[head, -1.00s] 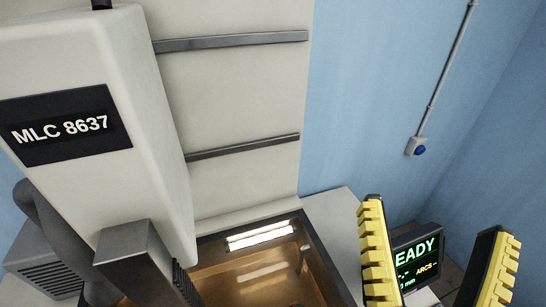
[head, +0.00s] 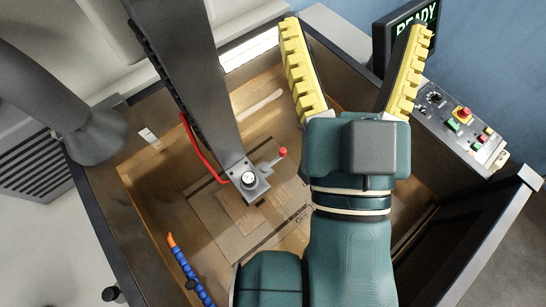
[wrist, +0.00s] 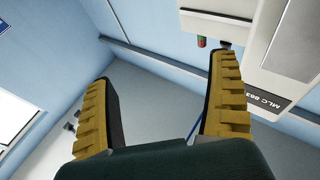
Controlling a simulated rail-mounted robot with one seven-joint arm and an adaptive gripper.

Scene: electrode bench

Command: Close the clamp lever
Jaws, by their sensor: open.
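In the head view, the clamp lever (head: 274,160) is a short grey arm with a red ball tip. It sticks out to the upper right from the clamp head (head: 249,181) at the lower end of the dark machine column. My gripper (head: 352,45) has two yellow ridged fingers spread wide with nothing between them. It is up and to the right of the lever, well apart from it. In the wrist view my gripper (wrist: 163,95) is also open and empty, facing a wall and ceiling; the lever is not visible there.
The clamp sits inside a tank (head: 118,257) with dark rims and a brown floor. A red cable (head: 200,152) and a blue segmented hose (head: 189,273) with an orange tip are near it. A control panel (head: 462,124) and a READY screen (head: 405,30) stand at the right.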

